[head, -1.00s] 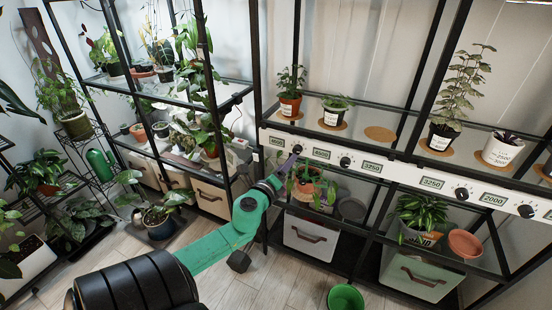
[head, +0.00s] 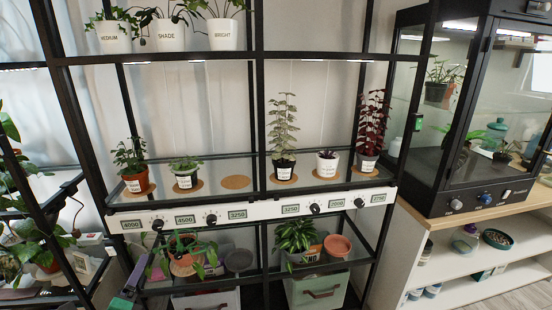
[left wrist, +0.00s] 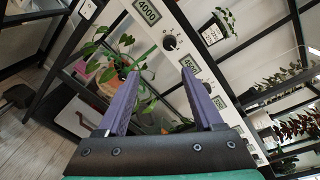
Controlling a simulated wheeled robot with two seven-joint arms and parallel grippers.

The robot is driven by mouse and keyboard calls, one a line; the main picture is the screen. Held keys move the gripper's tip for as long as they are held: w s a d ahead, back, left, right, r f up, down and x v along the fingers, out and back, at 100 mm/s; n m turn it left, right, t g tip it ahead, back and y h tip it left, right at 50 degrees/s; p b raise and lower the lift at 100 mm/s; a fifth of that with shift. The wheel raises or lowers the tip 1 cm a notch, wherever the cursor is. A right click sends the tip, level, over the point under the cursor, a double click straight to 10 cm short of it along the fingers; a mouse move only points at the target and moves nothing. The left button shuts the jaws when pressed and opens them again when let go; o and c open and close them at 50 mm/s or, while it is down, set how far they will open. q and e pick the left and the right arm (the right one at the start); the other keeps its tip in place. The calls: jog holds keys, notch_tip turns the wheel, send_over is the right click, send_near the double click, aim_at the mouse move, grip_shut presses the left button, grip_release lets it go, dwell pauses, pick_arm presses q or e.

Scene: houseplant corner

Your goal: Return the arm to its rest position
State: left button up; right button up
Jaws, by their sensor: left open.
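My left gripper (left wrist: 160,74) has two purple fingers spread apart, with nothing held between them in the left wrist view. Past the fingers are the white control strip (left wrist: 171,22) with its knob and a trailing plant in a terracotta pot (left wrist: 112,84). My right gripper is in neither view.
The black shelf holds potted plants above a white strip of knobs and displays (head: 228,217). A bare cork disc (head: 235,182) lies among them. Lower down are a trailing plant (head: 184,249) and a storage bin (head: 317,288). A dark glass cabinet (head: 480,110) stands at right.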

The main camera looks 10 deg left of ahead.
pick_arm(q)
jog(key=s+a+f+n+g+h+p, duration=0.15)
jog(key=s+f+n+g, duration=0.3)
jog(key=f, duration=0.85)
jog(key=s+a+f+n+g+p, duration=0.1)
jog(key=s+f+n+g+p, duration=0.25)
jog(key=f, duration=0.95)
jog(key=s+d+f+n+g+h, duration=0.1)
jog(key=s+d+f+n+g, duration=0.1)
jog(key=s+d+f, duration=0.3)
jog(key=s+d+f+n+g+h+p, duration=0.1)
jog(key=s+d+f+n, duration=0.4)
jog(key=s, duration=0.6)
jog(key=s+d+f+n+g+h+p, duration=0.1)
jog(key=s+d+f+n+g+h, duration=0.1)
jog(key=s+d+f, duration=0.4)
notch_tip(320, 180, down, 3)
jog(key=shift+s+r+n+g, duration=0.1)
jog(key=shift+s+n+g, duration=0.8)
jog(key=shift+s, duration=0.25)
jog(key=shift+d, duration=0.1)
